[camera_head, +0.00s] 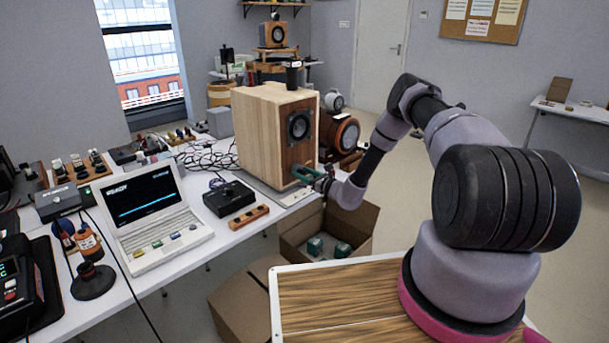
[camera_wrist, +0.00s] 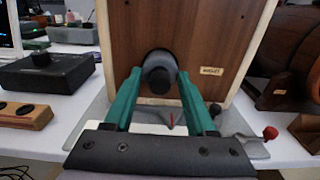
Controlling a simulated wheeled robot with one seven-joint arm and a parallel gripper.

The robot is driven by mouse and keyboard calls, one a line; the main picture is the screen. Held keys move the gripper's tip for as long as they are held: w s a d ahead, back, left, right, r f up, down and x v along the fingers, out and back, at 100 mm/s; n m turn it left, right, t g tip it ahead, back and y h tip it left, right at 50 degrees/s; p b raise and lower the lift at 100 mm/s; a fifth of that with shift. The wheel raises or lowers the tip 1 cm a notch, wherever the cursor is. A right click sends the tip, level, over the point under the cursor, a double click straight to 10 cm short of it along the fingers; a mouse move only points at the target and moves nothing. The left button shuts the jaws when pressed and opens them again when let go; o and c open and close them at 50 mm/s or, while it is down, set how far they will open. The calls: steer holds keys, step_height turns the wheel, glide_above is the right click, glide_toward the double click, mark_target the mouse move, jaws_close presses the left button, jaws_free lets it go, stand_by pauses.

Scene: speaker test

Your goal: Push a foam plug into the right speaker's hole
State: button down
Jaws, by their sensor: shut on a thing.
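The wooden speaker (camera_head: 262,135) stands on a grey base plate at the right end of the white table. Its brown front panel (camera_wrist: 120,30) fills the top of the wrist view and bears a small label. My gripper (camera_head: 305,173) is at the low part of this panel. In the wrist view its green fingers (camera_wrist: 158,88) are shut on a dark grey round foam plug (camera_wrist: 158,80). The plug lines up with a dark hole (camera_wrist: 158,54), whose upper rim shows just above it. I cannot tell how deep the plug sits.
An open cardboard box (camera_head: 358,222) with green-marked pieces stands below the table edge. A laptop (camera_head: 150,210), a black box (camera_head: 229,198) and a wooden block (camera_head: 249,216) lie left of the speaker. A red-tipped lever (camera_wrist: 270,132) sits low right of the fingers.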

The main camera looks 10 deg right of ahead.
steer(key=shift+w+a, duration=0.4)
steer(key=shift+w, duration=0.2)
steer(key=shift+c, duration=0.7)
jaws_free()
steer(key=shift+s, duration=0.1)
